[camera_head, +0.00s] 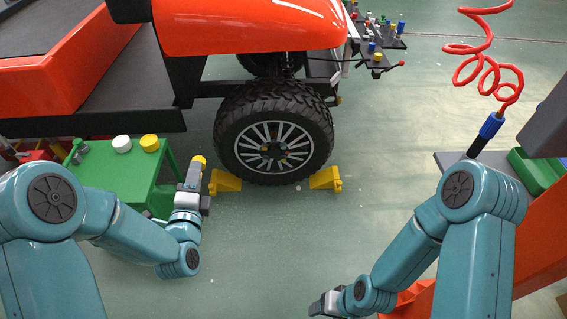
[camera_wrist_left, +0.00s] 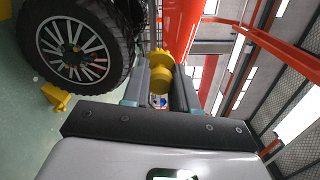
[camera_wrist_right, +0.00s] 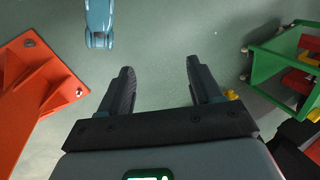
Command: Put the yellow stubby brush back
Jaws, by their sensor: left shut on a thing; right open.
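The yellow stubby brush (camera_head: 200,160) is in my left gripper (camera_head: 195,174), by the right side of the green table. In the left wrist view the brush (camera_wrist_left: 159,64) sits between the fingertips of the left gripper (camera_wrist_left: 161,72), and its yellow end sticks out past them. The fingers hide part of it. My right gripper (camera_head: 322,304) is low at the bottom of the head view. In the right wrist view the right gripper (camera_wrist_right: 160,75) is open, with only floor between its fingers.
The green table (camera_head: 100,175) bears a white round piece (camera_head: 122,144) and a yellow one (camera_head: 150,143). A cart wheel (camera_head: 273,135) stands between yellow chocks (camera_head: 225,181) (camera_head: 326,179). An orange stand (camera_head: 540,230) is at the right. The middle floor is clear.

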